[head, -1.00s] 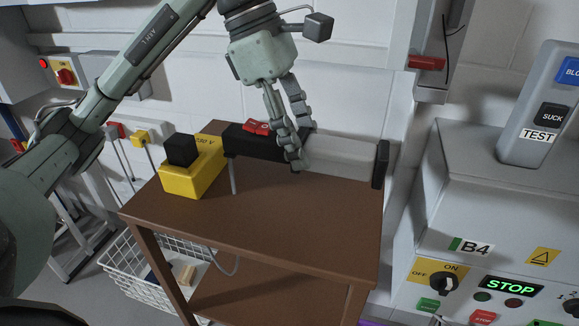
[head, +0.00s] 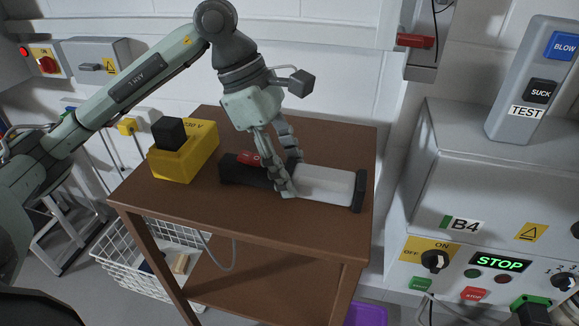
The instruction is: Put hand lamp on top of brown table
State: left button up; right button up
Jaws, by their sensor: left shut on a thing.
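The hand lamp has a black handle end with a red switch, a pale clear tube (head: 325,183) and a black end cap. It lies sideways over the brown table (head: 230,217), at or very close to its top; whether it touches cannot be told. My left gripper (head: 284,180) comes from above and is shut on the lamp near its middle, where the fingers hide part of it. My right gripper is not clearly in view; a green and black part shows at the bottom right corner.
A yellow box with a black knob (head: 184,152) stands on the table's left side. A white wire basket (head: 135,258) is below left, and a purple bin (head: 366,313) is below right. A grey B4 control cabinet (head: 480,200) stands to the right. The table's front is clear.

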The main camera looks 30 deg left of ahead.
pick_arm(q)
jog(key=o, duration=1.5)
pick_arm(e)
jog(key=shift+r, duration=0.3)
pick_arm(q)
jog(key=shift+r, duration=0.15)
jog(key=v, duration=1.1)
jog(key=shift+a+r, duration=0.3)
jog(key=shift+r, duration=0.05)
pick_arm(e)
jog(key=shift+w+f, duration=0.25)
jog(key=shift+f, duration=0.45)
